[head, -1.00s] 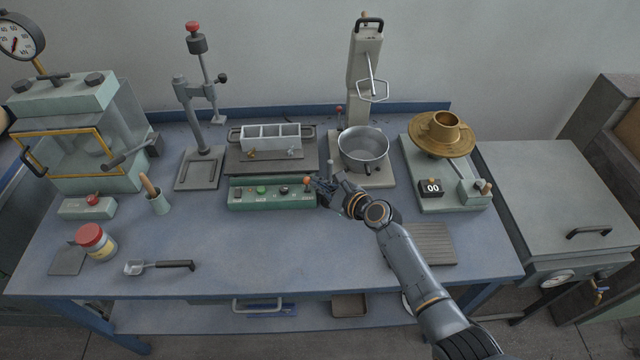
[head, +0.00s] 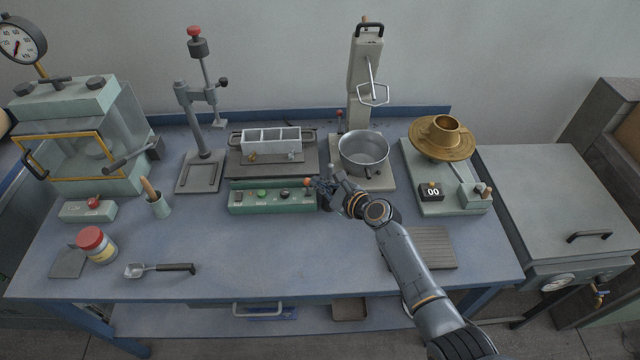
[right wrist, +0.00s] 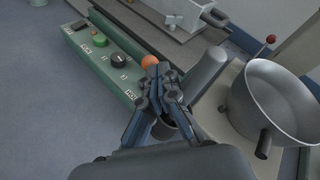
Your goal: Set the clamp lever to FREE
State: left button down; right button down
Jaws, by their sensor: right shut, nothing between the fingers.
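An orange ball knob (head: 307,182) stands at the right end of the green control box (head: 270,201); I take it as the clamp lever's end, though its shaft is mostly hidden. It also shows in the right wrist view (right wrist: 150,62), just beyond the fingertips. White lettering on the box is too small to read surely. My right gripper (head: 323,186) is shut and empty, just right of the knob. In the right wrist view my gripper (right wrist: 160,75) hides the box's near right end; I cannot tell whether it touches the knob. My left gripper is out of view.
A metal bowl (head: 364,149) stands close behind right of my gripper. A grey post (right wrist: 205,75) is right beside the fingers. A mould (head: 271,139) on a dark plate lies behind the box.

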jog(key=shift+r+p, duration=0.8)
jog(key=v, duration=1.2)
